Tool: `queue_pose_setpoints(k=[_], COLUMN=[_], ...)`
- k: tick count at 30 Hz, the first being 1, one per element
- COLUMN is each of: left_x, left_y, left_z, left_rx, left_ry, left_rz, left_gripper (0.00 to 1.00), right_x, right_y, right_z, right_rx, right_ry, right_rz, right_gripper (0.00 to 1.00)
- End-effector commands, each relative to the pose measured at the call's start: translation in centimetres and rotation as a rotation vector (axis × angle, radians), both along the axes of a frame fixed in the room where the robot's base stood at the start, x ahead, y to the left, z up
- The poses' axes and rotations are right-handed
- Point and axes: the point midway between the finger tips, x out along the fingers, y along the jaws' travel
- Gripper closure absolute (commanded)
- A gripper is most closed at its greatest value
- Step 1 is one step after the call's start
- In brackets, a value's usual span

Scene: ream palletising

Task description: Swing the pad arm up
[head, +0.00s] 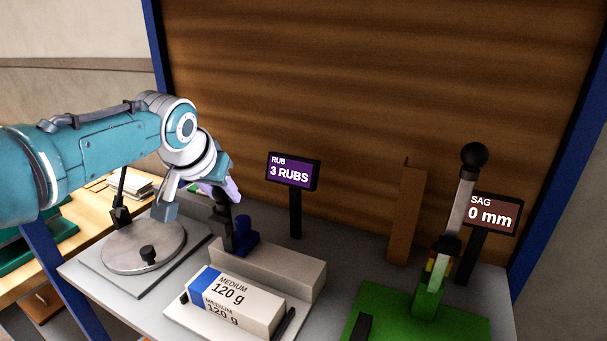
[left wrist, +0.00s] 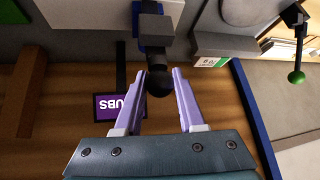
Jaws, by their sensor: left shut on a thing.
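The pad arm (head: 229,232) is a dark bar that rises from a blue hinge block (head: 246,230) on the grey rub stand (head: 270,268). In the left wrist view the pad arm (left wrist: 155,42) ends in a black ball knob (left wrist: 159,83). My left gripper (head: 229,192) is at the arm's top end. In the left wrist view its purple fingers (left wrist: 162,78) are on both sides of the knob and shut on it. In the head view the fingers largely hide the knob. My right gripper is in neither view.
A ream marked MEDIUM 120 g (head: 240,298) lies in front of the stand. A RUB display (head: 292,172) reads 3 RUBS. A round plate (head: 143,250) is at the left. A green base with a ball-topped lever (head: 458,215) and a SAG display (head: 493,213) are at the right.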

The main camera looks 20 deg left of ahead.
Motion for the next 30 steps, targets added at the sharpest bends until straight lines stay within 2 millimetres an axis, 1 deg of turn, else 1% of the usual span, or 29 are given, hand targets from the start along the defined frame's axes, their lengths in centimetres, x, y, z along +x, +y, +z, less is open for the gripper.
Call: queue_pose_setpoints(k=[3,4,11,20,23,28,30], left_x=[0.2,0.2,0.1,0.0,-0.3,-1.5,-2.0], left_y=[-0.1,-0.1,-0.1,0.0,-0.1,-0.4,-0.6], left_z=[0.1,0.1,0.1,0.2,0.7,2.5,3.2], left_rx=[-0.001,-0.001,-0.001,0.000,0.000,0.001,0.000], left_ry=[-0.006,-0.006,-0.003,-0.001,-0.001,-0.001,-0.003], left_rz=[-0.002,-0.002,-0.001,0.000,0.000,-0.002,-0.002], left_gripper=[1.00,0.58,0.32,0.31,0.31,0.31,0.31], right_x=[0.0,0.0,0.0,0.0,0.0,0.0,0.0], right_y=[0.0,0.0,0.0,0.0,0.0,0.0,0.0], right_z=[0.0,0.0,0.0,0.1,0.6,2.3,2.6], right_rx=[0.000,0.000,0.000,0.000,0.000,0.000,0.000], right_ry=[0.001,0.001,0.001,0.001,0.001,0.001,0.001], right_rz=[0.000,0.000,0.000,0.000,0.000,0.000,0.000], right_gripper=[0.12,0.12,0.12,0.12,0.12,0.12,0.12])
